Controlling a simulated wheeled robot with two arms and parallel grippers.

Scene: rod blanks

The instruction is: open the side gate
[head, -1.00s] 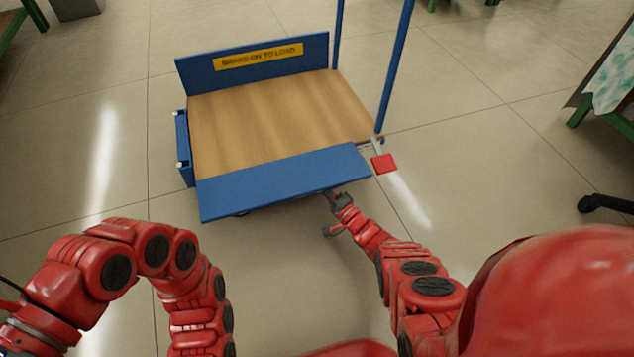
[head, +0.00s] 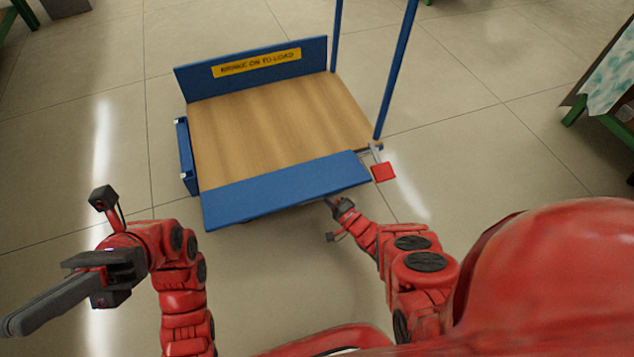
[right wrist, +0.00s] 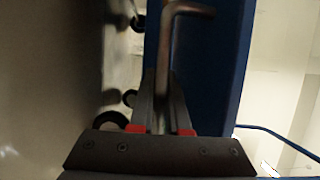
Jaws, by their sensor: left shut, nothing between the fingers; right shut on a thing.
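The flat trolley has a wooden deck (head: 275,125) with blue panels around it. The side gate seems to be the long blue panel (head: 285,190) on the near side; I cannot tell whether it stands upright or leans. My right gripper (head: 333,204) is at this panel's near lower edge, toward its right end. In the right wrist view a bent metal rod (right wrist: 166,55) runs between the right fingers (right wrist: 160,115), which are shut on it, beside a blue panel (right wrist: 215,70). My left gripper (head: 20,318) is shut and empty, at the lower left, well away from the trolley.
A far panel (head: 258,65) carries a yellow label, and a short blue panel (head: 187,157) is at the left. Blue posts (head: 396,70) rise at the right. A red pedal (head: 383,172) sticks out at the right corner. A green-legged table (head: 605,110) stands right.

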